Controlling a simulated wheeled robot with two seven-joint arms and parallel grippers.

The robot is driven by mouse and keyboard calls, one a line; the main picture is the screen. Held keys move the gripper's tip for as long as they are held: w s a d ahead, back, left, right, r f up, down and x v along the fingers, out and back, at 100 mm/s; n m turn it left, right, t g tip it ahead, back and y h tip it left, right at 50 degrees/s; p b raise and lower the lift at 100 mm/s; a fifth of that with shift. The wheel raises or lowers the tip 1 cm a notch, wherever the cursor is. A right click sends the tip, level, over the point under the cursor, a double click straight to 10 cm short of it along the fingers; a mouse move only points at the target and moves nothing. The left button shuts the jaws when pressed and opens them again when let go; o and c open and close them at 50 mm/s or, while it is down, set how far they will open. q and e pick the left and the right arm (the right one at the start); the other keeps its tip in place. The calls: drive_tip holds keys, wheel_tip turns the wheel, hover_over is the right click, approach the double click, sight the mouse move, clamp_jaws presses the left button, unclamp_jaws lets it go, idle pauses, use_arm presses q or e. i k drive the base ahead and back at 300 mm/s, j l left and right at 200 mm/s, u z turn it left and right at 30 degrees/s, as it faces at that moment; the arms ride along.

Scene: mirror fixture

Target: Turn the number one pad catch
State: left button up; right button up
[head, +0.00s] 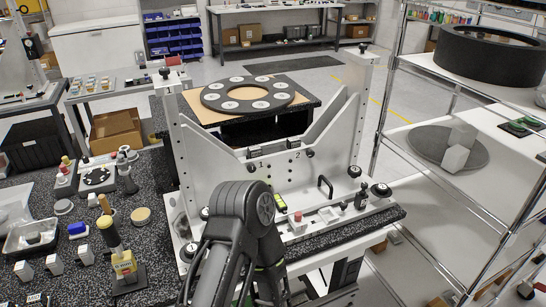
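The white mirror fixture (210,160) stands upright on a dark speckled bench in the middle of the head view. Its cradle carries the printed numbers 1 and 2. A small dark knob-like catch (252,167) sits beside the number 1, and a similar dark catch (310,153) sits beside the number 2. They are too small to tell which way they are turned. One of my dark arms rises in front of the fixture and bends just below the number 1. Its gripper is hidden or out of frame. I see neither gripper's fingers.
A black ring with white discs (248,95) lies on a board behind the fixture. A yellow-handled tool (121,260) stands on the left bench among small parts. A metal rack (394,70) is on the right. A black handle (325,187) and a red button (298,217) sit on the fixture's front.

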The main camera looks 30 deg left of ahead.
sight(251, 168)
drive_tip(key=u, duration=1.25)
drive_tip(key=k+l+z, duration=0.1)
drive_tip(key=l, duration=0.15)
